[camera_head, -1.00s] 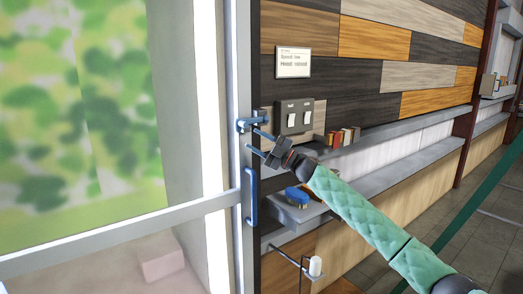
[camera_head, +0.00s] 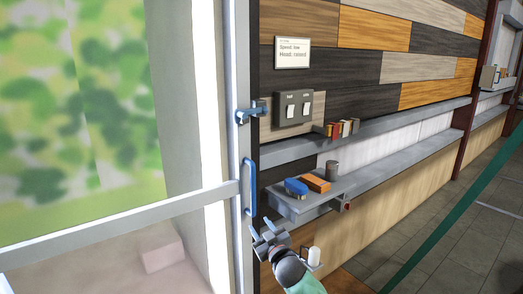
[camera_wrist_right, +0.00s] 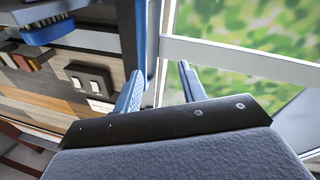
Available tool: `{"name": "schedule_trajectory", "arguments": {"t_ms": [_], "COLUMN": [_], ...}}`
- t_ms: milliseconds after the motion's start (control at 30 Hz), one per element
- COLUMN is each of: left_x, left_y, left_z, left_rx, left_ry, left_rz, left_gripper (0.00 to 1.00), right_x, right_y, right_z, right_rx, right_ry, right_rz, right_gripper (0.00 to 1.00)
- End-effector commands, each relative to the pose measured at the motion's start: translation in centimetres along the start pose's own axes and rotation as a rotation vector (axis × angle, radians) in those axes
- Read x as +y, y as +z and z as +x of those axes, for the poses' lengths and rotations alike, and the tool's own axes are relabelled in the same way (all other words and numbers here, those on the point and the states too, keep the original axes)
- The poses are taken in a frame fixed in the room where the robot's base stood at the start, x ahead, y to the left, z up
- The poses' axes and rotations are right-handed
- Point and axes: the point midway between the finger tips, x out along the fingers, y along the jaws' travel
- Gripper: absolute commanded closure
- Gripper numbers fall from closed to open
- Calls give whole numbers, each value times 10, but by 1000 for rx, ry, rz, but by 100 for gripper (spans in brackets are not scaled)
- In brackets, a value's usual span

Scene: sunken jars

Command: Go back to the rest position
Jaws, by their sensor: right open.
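My right gripper (camera_head: 264,231) is low in the head view, just below the small shelf and close to the door frame. It is open, and nothing shows between its fingers, which also appear in the right wrist view (camera_wrist_right: 160,88). The blue door handle (camera_head: 251,188) is above it, with the fingers apart from it. A blue latch (camera_head: 250,112) sits higher on the door frame. My left gripper is not in view.
The glazed door (camera_head: 110,220) fills the left. A small grey shelf (camera_head: 318,197) holds a blue brush (camera_head: 296,187), an orange block (camera_head: 316,183) and a dark cup (camera_head: 331,170). A switch plate (camera_head: 293,108) and a sign (camera_head: 292,53) are on the wall. Floor is free at right.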

Motion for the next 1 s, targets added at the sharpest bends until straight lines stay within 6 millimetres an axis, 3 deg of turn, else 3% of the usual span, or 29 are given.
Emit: {"name": "schedule_trajectory", "arguments": {"t_ms": [200,500,800,1000], "left_x": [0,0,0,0], "left_y": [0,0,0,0], "left_z": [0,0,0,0], "left_rx": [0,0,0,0], "left_ry": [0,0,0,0], "left_rz": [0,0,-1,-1], "left_gripper": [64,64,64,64], "right_x": [-24,-54,-88,-110], "right_y": [56,121,166,181], "right_z": [-63,-165,-285,-372], "right_rx": [-213,-519,-832,-1043], "right_ry": [42,71,62,37], "right_rz": [95,206,309,373], "right_gripper": [59,59,59,59]}}
